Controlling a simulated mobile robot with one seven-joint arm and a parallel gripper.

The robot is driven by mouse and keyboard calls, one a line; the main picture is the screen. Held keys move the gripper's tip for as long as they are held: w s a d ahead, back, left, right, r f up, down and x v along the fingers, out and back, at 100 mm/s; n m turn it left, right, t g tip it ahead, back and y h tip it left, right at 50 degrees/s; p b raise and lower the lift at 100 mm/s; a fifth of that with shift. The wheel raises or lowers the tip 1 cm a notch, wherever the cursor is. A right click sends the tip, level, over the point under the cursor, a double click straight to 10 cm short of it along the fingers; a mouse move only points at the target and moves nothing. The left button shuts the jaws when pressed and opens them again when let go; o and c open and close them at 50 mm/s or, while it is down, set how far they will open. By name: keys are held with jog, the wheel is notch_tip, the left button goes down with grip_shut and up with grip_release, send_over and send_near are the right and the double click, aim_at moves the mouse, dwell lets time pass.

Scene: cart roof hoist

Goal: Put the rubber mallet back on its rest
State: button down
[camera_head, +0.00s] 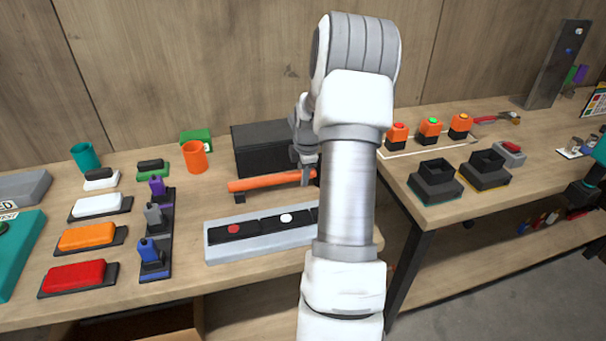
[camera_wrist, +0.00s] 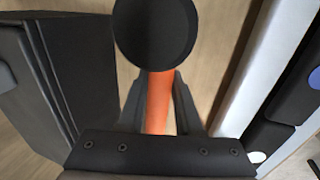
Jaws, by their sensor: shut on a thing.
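The rubber mallet has an orange handle (camera_head: 265,182) lying level, left to right, in the head view. Its round black head (camera_wrist: 155,30) shows at the top of the wrist view; in the head view my arm hides it. My gripper (camera_head: 307,176) is shut on the handle, with the handle between its two fingers in the wrist view (camera_wrist: 160,105). A small black block (camera_head: 240,198), perhaps part of the rest, shows just under the handle's left end. I cannot tell whether they touch.
A black box (camera_head: 262,143) stands behind the handle. A grey panel with coloured buttons (camera_head: 215,254) lies in front. An orange cup (camera_head: 194,157) stands at the left. Black holders (camera_head: 435,183) are on the right-hand bench, beyond my arm.

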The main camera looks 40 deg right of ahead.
jog(key=shift+f, duration=0.1)
jog(key=c, duration=0.5)
grip_release()
jog(key=shift+f, duration=0.15)
jog(key=p+v, duration=0.1)
jog(key=v, duration=1.6)
jog(key=shift+s+r+p, duration=0.15)
jog(key=shift+r+p, duration=0.15)
jog(key=shift+p, duration=0.05)
